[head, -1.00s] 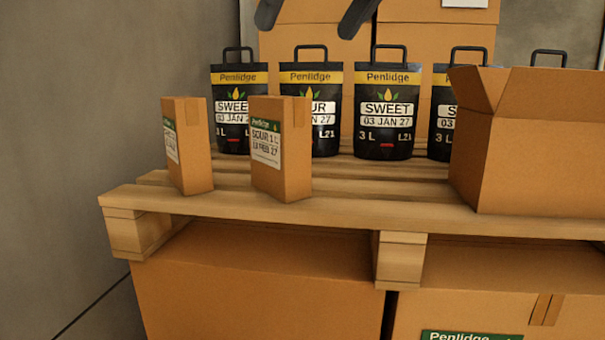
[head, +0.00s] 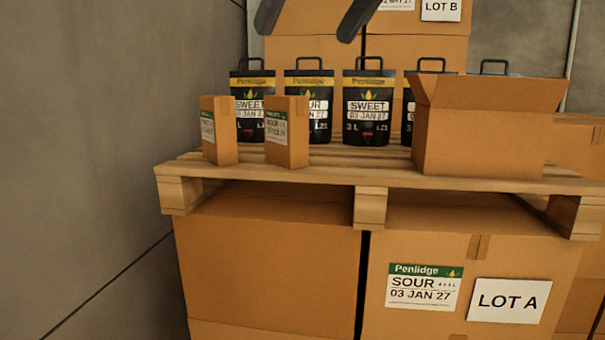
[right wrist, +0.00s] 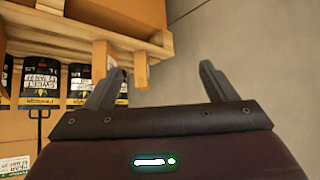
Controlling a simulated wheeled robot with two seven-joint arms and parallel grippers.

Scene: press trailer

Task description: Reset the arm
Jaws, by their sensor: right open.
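My right gripper (head: 304,36) shows as two dark fingers at the top of the head view, in front of the stacked cartons. It is open, its fingers wide apart with nothing between them. In the right wrist view the open jaws (right wrist: 158,78) point toward the pallet's edge and grey wall, with the scene upside down. My left gripper is not in view.
A wooden pallet (head: 362,207) holds two small cartons (head: 219,130) (head: 287,132), black pouches (head: 366,107) with handles, and an open box (head: 478,140). Large cartons (head: 265,255) stand below. A grey wall (head: 100,150) is at left.

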